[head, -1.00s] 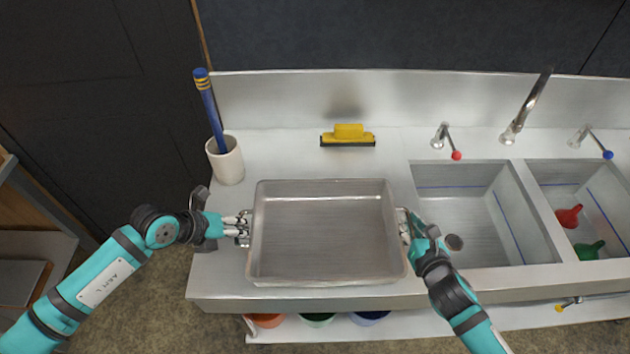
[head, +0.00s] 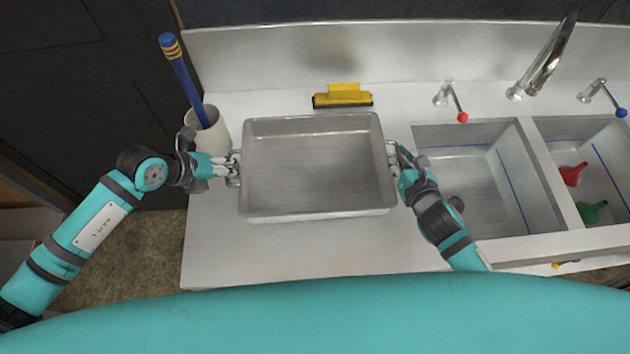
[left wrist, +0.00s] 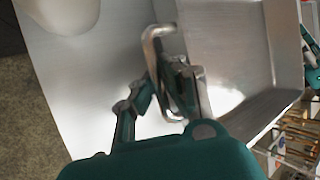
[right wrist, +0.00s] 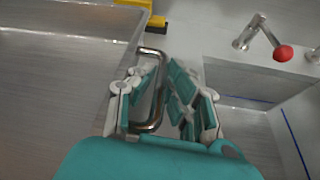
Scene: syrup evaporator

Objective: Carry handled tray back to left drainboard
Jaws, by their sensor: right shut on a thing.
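The handled tray (head: 315,213), a shallow grey metal pan, is level over the drainboard (head: 290,255) left of the sinks. I cannot tell whether its underside touches the surface. My right gripper (head: 396,162) is shut on the tray's right handle, a bent metal bar (right wrist: 155,54) between the fingers in the right wrist view. My left gripper (head: 232,166) is at the left handle; in the left wrist view its fingers are on either side of that bar (left wrist: 158,32), but their grip is unclear. The tray looks empty.
A yellow squeegee (head: 343,95) lies behind the tray. A white cup (head: 211,136) with a blue brush (head: 180,75) stands at the back left. Two sink basins are to the right, with a red funnel (head: 572,174) and a green funnel (head: 591,212) in the farther one. Drainboard in front is clear.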

